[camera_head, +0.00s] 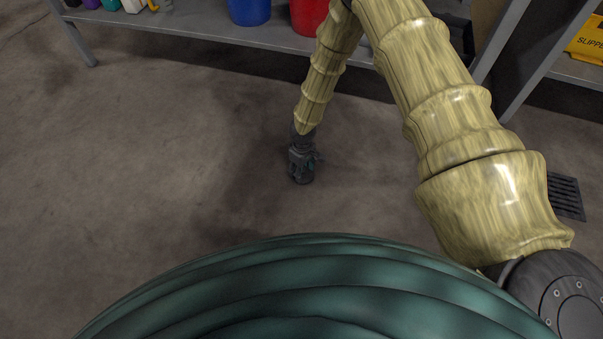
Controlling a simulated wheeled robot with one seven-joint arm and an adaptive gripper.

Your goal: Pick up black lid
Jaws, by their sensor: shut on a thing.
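My gripper (302,174) points down at the end of my arm, near the middle of the picture and low over the concrete floor. It is shut on a small dark thing at its fingertips, which I take to be the black lid. The lid's outline blends with the dark gripper, so its shape and tilt cannot be told. I cannot tell whether it touches the floor. No other black lid stands out in view.
A grey metal shelf (200,33) runs along the back, with a blue bucket (249,10) and a red bucket (308,16). A yellow sign (590,42) is at the far right. A dark floor grate (566,197) lies at the right. The floor at left is clear.

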